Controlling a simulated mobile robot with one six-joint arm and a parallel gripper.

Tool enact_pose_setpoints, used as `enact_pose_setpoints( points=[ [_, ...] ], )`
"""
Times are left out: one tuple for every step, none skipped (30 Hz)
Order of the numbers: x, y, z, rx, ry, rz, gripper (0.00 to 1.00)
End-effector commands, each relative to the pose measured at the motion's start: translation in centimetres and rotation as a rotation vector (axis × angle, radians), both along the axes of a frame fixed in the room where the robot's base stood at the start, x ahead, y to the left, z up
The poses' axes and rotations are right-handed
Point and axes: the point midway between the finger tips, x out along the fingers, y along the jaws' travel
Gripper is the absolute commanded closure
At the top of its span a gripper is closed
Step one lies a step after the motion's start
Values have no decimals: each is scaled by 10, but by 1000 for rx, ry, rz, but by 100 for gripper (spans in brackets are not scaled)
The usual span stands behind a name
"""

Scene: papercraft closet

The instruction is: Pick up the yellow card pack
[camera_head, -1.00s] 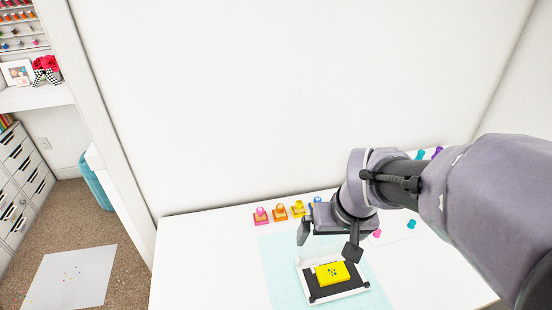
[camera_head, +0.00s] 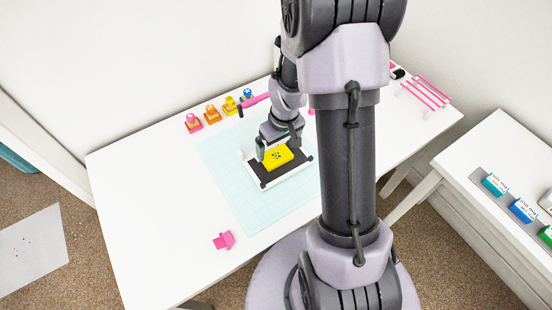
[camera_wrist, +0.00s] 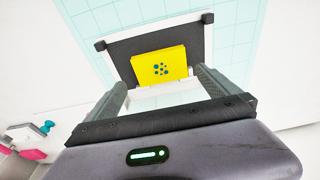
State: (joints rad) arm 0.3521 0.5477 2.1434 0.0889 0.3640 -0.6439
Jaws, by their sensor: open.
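The yellow card pack (camera_head: 278,157) lies on a black pad in a white-framed tray (camera_head: 262,182). It has a cluster of blue dots on its face. In the wrist view the yellow card pack (camera_wrist: 159,67) sits just beyond the fingertips, roughly centred between them. My gripper (camera_head: 277,148) is open and empty, just above the back of the pack. In the wrist view my gripper (camera_wrist: 160,82) shows its two fingers apart, with no contact visible. The exact height above the pack is hard to tell.
The tray rests on a pale teal gridded mat (camera_head: 225,175) on a white table (camera_head: 130,200). Several coloured stamps stand along the back, including a pink one (camera_head: 192,122). A pink piece (camera_head: 223,240) lies at the front. A second white table (camera_head: 500,150) holds coloured packs at right.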

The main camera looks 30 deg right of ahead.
Motion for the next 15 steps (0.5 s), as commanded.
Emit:
enact_pose_setpoints(
  points=[
    [0, 1, -10, 1, 2, 0, 0],
    [0, 1, -16, 1, 2, 0, 0],
    [0, 1, -26, 1, 3, 0, 0],
    [1, 2, -33, 1, 2, 0, 0],
    [2, 2, -39, 1, 3, -1, 0],
    [3, 2, -46, 2, 3, -1, 0],
    [3, 2, -49, 1, 3, 0, 0],
    [4, 2, -49, 1, 2, 0, 0],
    [4, 2, -49, 0, 1, 0, 0],
    [4, 2, -48, 0, 1, 0, 0],
    [4, 2, -47, 0, 1, 0, 0],
    [4, 2, -46, 0, 1, 0, 0],
    [4, 2, -46, 0, 1, 0, 0],
    [4, 2, -46, 0, 1, 0, 6],
    [4, 2, -46, 0, 1, 0, 14]
  ],
)
